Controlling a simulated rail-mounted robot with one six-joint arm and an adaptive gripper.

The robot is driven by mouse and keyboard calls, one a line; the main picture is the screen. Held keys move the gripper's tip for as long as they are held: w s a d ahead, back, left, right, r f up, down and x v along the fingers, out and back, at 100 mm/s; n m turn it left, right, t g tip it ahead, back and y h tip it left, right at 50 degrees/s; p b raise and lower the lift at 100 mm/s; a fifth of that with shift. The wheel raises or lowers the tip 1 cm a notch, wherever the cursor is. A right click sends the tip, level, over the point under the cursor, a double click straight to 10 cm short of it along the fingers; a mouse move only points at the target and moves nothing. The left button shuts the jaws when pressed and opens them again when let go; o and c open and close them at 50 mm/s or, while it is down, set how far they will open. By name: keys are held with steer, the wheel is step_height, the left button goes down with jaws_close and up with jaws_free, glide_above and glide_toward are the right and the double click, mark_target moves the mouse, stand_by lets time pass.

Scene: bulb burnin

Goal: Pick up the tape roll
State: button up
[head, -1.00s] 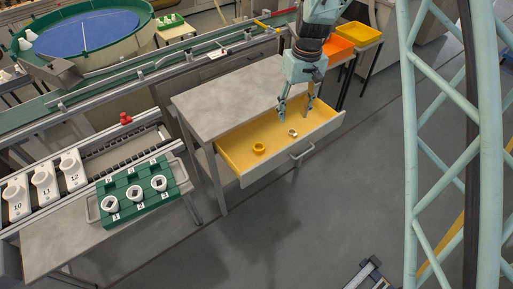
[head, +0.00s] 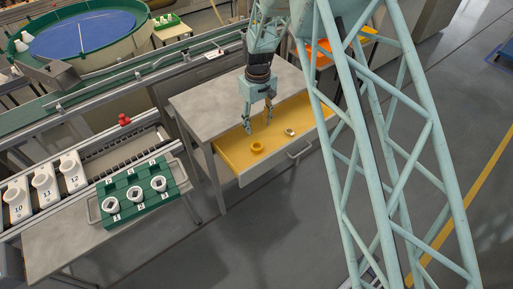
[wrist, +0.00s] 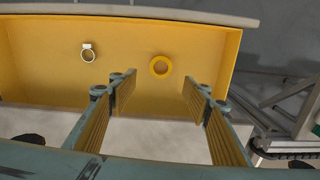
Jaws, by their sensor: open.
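The tape roll is a yellow ring (head: 257,147) lying in the open yellow drawer (head: 233,157). In the wrist view the yellow ring (wrist: 160,67) lies flat, ahead of the fingers and between their lines. My gripper (head: 258,128) is open and empty above the drawer, just beyond the ring in the head view. In the wrist view the two ridged fingers of my gripper (wrist: 155,88) stand wide apart, with nothing between them.
A small white or silver ring (head: 289,132) lies in the same drawer, right of the tape roll; it also shows in the wrist view (wrist: 88,53). The drawer walls surround both. The grey tabletop (head: 205,105) is bare. A green tray (head: 137,199) stands on the left.

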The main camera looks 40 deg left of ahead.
glide_above(257, 144)
steer(key=s+d, duration=0.1)
steer(key=shift+s+d+f+b, duration=0.1)
steer(key=shift+f+b, duration=0.1)
steer(key=shift+f, duration=1.95)
steer(key=shift+s+d+f+b, duration=0.1)
steer(key=shift+f+b, duration=0.05)
steer(key=shift+f, duration=2)
steer(key=shift+a+f+b, duration=0.2)
steer(key=shift+f+b, duration=0.15)
steer(key=shift+f, duration=2.25)
steer(key=c, duration=0.9)
